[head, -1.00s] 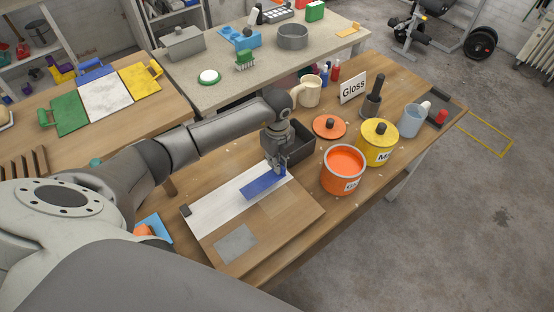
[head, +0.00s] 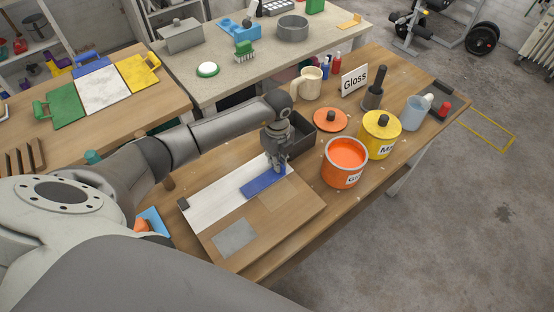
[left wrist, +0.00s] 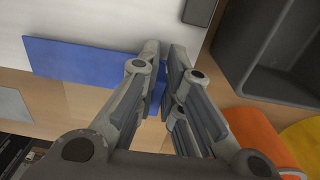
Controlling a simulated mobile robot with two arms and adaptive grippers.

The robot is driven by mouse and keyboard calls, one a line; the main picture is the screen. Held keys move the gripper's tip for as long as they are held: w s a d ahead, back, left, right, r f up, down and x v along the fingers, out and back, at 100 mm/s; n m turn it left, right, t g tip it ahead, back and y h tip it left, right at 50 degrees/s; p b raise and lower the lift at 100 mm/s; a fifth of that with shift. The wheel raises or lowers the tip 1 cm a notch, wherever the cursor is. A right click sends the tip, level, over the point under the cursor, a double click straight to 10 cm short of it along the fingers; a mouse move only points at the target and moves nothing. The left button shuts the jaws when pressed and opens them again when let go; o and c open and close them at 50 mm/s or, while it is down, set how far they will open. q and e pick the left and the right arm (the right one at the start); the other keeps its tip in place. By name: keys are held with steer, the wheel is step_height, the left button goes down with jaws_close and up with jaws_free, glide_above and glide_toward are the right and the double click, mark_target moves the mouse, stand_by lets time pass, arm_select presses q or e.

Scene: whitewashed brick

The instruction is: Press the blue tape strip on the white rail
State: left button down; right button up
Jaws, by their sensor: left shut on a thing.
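The blue tape strip (head: 262,183) is held at its right end by my left gripper (head: 278,168). The gripper's fingers are shut on that end, and the rest of the strip sticks out to the left. The strip lies along the near edge of the white rail (head: 212,198), partly over white and partly beside the wood; I cannot tell whether it touches. In the left wrist view the strip (left wrist: 85,65) runs left from the fingertips (left wrist: 163,70), with the white rail (left wrist: 90,18) beyond it. My right gripper is not in view.
The wooden board (head: 275,222) bears a grey patch (head: 234,237). A dark open box (head: 300,135) stands close behind the gripper. An orange paint pot (head: 343,165), a yellow pot (head: 379,137) and an orange lid (head: 330,119) stand to the right.

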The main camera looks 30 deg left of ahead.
arm_select(q)
steer(key=c, duration=1.5)
jaws_free()
step_height(320, 180, up, 12)
